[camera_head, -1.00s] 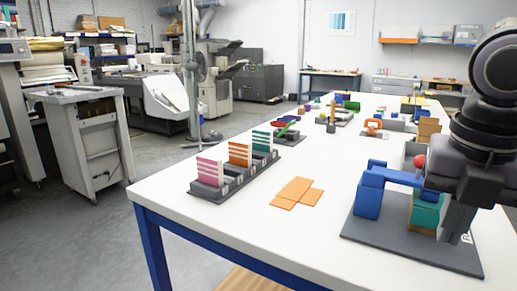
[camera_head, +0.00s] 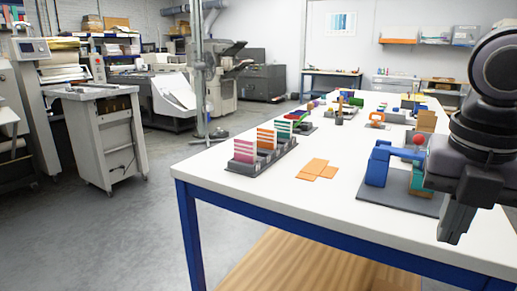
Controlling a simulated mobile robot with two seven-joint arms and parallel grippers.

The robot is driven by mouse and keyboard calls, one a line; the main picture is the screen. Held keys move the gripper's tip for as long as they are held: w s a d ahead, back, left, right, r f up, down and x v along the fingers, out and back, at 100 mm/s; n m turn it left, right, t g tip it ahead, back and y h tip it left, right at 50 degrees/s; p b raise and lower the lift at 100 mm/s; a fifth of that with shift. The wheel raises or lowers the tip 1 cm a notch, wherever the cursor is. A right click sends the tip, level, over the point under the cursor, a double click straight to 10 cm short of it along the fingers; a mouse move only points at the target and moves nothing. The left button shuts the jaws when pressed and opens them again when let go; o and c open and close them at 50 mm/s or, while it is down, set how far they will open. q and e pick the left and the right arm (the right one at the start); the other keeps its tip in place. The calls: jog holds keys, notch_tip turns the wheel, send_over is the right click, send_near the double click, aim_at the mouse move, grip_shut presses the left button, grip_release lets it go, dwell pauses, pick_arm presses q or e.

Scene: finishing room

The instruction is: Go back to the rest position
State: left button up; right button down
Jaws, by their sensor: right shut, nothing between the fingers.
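My right gripper (camera_head: 453,226) is at the right edge of the head view, pointing down, shut and empty. It shows in front of the right part of a dark grey base plate (camera_head: 397,201) and hides some of it. On that plate stand a blue block with a blue arm (camera_head: 378,165) and a teal block (camera_head: 418,180), partly covered by my gripper. A red ball (camera_head: 418,140) shows just above the blue arm. My left gripper is not in view.
A white table with blue legs (camera_head: 240,196) carries a dark rack of striped cards (camera_head: 262,155), flat orange pieces (camera_head: 318,169) and several small coloured items farther back. A grey cabinet (camera_head: 104,135) stands left. The grey floor (camera_head: 110,235) between is clear.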

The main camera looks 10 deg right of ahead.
jog(key=w+f+m+t+y+p, duration=0.6)
jog(key=w+f+m+t+y, duration=0.15)
jog(key=y, duration=0.65)
notch_tip(320, 180, down, 14)
jog(key=s+d+r+m+t+h+p, duration=0.1)
jog(key=s+d+m+t+h+p, duration=0.15)
jog(key=m+t+h, duration=0.7)
jog(key=s+a+f+m+g+h+p, duration=0.1)
jog(key=s+a+f+m+g+p, duration=0.2)
jog(key=s+a+f+m+g, duration=0.5)
jog(key=s+a+f, duration=0.1)
jog(key=a+f, duration=0.2)
jog(key=f, duration=0.2)
jog(key=shift+s+a+f+m, duration=0.25)
jog(key=shift+s+m, duration=0.05)
jog(key=shift+s, duration=0.1)
